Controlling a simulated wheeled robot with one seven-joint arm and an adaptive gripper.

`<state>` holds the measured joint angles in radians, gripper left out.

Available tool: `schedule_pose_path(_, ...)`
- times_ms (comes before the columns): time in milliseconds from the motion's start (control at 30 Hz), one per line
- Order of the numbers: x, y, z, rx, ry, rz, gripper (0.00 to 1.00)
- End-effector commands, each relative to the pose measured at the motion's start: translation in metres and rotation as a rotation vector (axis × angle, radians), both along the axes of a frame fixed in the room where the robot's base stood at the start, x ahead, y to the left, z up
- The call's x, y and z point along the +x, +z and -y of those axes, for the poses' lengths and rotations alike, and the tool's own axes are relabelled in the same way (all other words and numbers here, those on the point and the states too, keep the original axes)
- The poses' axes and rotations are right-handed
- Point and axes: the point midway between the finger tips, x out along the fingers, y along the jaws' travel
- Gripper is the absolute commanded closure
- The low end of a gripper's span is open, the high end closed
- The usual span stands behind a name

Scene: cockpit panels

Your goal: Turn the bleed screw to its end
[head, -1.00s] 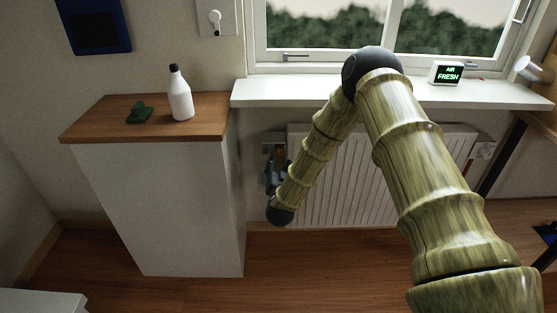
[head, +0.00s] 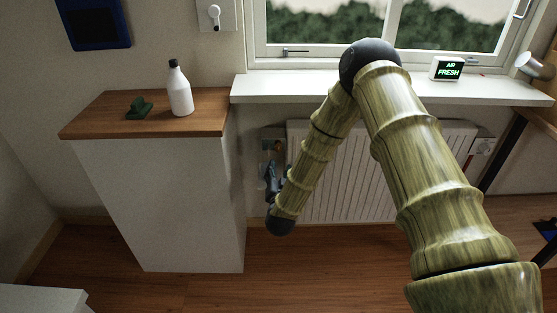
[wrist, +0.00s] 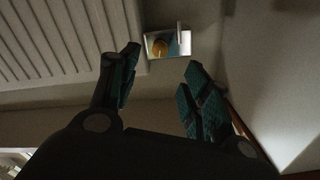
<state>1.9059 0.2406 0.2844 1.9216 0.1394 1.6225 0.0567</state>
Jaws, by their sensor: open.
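The bleed screw appears to be the small round brass-coloured piece (wrist: 159,47) on a pale square plate (wrist: 183,44) in the wrist view. In the head view, a small brownish spot (head: 278,145) shows at the left end of the radiator; its detail is too small to tell. My gripper (wrist: 163,70) is open and empty, its teal-padded fingers pointing toward the plate, one on each side below it. In the head view my gripper (head: 271,176) is below the brownish spot, partly hidden by my arm.
The white radiator (head: 345,185) is under the window sill (head: 350,90), partly hidden by my arm. A cabinet (head: 165,210) stands close left of my gripper, with a white bottle (head: 180,92) and a green object (head: 139,107) on top. The floor in front is clear.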

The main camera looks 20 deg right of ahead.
Motion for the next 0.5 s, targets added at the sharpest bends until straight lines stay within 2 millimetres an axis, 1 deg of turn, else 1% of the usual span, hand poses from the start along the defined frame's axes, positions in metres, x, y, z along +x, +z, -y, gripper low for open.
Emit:
schedule_pose_path(167,0.0015,-0.0042,0.0008,0.052,-0.002,0.016,0.53)
schedule_pose_path(333,0.0042,-0.0080,0.0014,0.201,-0.003,0.060,0.53)
schedule_pose_path(500,0.0053,-0.0050,0.0013,0.354,-0.002,0.107,0.53)
